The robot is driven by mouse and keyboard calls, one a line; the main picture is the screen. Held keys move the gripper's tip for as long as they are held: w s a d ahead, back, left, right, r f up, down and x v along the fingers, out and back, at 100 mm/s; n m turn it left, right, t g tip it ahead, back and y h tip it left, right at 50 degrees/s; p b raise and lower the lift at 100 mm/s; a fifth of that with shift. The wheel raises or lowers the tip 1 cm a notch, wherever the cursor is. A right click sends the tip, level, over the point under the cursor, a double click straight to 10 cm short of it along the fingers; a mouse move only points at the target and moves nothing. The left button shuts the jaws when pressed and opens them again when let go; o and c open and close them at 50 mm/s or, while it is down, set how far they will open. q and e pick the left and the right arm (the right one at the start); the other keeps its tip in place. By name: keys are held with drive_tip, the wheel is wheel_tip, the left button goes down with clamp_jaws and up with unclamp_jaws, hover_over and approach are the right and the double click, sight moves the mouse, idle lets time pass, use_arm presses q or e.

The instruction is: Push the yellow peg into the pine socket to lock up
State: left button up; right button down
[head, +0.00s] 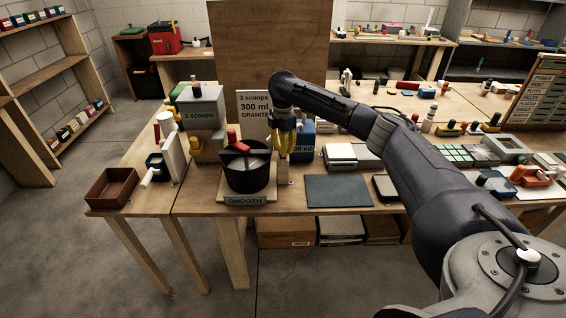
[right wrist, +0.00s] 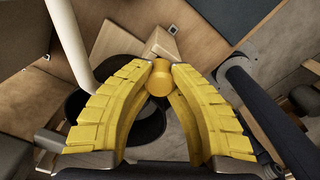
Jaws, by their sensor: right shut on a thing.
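My right gripper (head: 284,154) hangs over the workbench beside the black pot, its yellow fingers pointing down. In the right wrist view its fingertips (right wrist: 160,68) are shut on the yellow peg (right wrist: 159,80), whose round end shows between them. The pine socket (right wrist: 161,45) appears just beyond the fingertips as a pale wooden block. In the head view a pale wooden piece (head: 284,172) stands under the fingers. I cannot tell whether the peg touches the socket or enters it. My left gripper is not in view.
The black pot (head: 247,178) stands close left of the gripper, behind a "SMOOTH" sign (head: 245,200). A blue container (head: 302,148) is close right. A dark mat (head: 338,190) lies flat to the right. A brown tray (head: 111,187) sits far left.

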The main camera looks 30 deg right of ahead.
drive_tip(key=shift+f, duration=0.35)
idle(0.5)
drive_tip(key=c, duration=1.3)
unclamp_jaws()
drive_tip(key=shift+r, duration=6)
drive_tip(key=shift+a, duration=0.1)
